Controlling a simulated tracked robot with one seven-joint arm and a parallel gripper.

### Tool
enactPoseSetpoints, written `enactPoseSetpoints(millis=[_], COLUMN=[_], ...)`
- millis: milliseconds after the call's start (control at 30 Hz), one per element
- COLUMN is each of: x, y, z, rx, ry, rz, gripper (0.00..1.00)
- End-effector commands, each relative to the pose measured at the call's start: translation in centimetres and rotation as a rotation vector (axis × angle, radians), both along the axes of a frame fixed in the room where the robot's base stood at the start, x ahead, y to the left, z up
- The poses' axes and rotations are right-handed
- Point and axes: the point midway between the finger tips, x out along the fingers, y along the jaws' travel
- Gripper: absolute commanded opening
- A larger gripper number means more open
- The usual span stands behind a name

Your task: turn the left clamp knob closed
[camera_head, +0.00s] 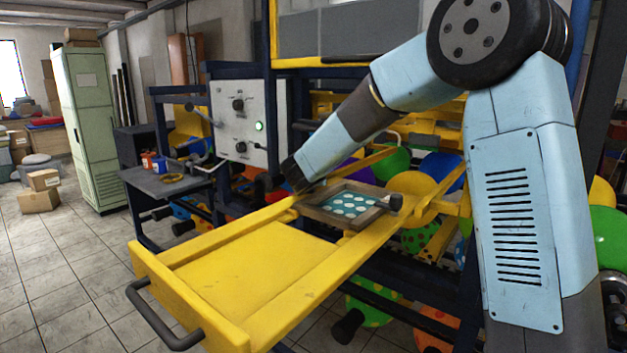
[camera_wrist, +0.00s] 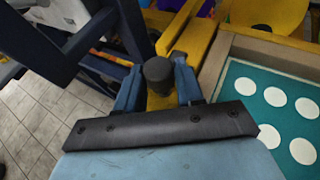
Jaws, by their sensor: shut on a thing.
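The left clamp knob is a dark round cap (camera_wrist: 158,70) on a yellow clamp beside the screen frame, in the upper middle of the wrist view. My gripper (camera_wrist: 159,88) has its two blue fingers on either side of the knob and is shut on it. In the head view my gripper (camera_head: 296,184) reaches down to the left edge of the frame and hides the knob. The screen frame (camera_head: 322,212) has a teal sheet with white dots (camera_head: 349,204). A second dark knob (camera_head: 396,201) stands at its right side.
The yellow sliding tray (camera_head: 245,262) with a dark handle (camera_head: 160,318) extends toward the front and is empty. A control panel (camera_head: 240,120) with a lit green button stands behind on the left.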

Motion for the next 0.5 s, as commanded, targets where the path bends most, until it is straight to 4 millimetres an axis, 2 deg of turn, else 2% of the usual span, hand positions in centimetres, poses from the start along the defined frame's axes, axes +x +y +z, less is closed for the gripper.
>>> enactPoseSetpoints(millis=[500], x=[0.01], y=[0.49], z=[-0.11], rx=[0.002], ry=[0.002], rz=[-0.098], gripper=[0.05])
